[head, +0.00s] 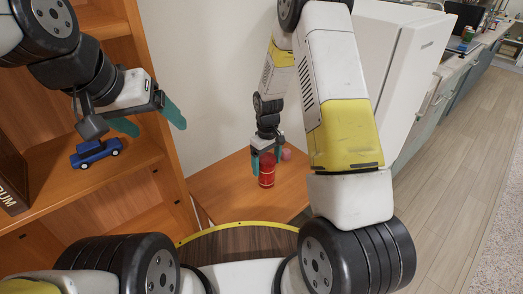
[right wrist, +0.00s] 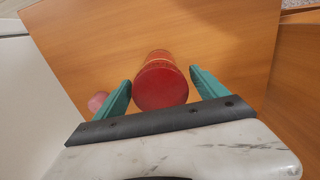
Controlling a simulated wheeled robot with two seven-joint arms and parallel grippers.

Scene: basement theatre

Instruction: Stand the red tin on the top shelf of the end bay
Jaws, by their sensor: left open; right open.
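The red tin (head: 266,171) stands upright on a small wooden table (head: 230,186). My right gripper (head: 266,162) is open and points down at the tin, with one finger on each side of it. In the right wrist view the tin's round red top (right wrist: 161,86) lies between the two green fingers, with a small gap at each side. My left gripper (head: 150,120) is open and empty, in front of the wooden shelf unit (head: 100,192) at the left. The unit's top shelf is not clearly in view.
A small pink round thing (head: 286,154) is on the table close to the tin, also in the right wrist view (right wrist: 97,102). A blue toy car (head: 95,153) and a dark book (head: 10,185) are on a shelf. A white fridge (head: 385,70) stands behind my right arm. Open floor (head: 450,190) lies at the right.

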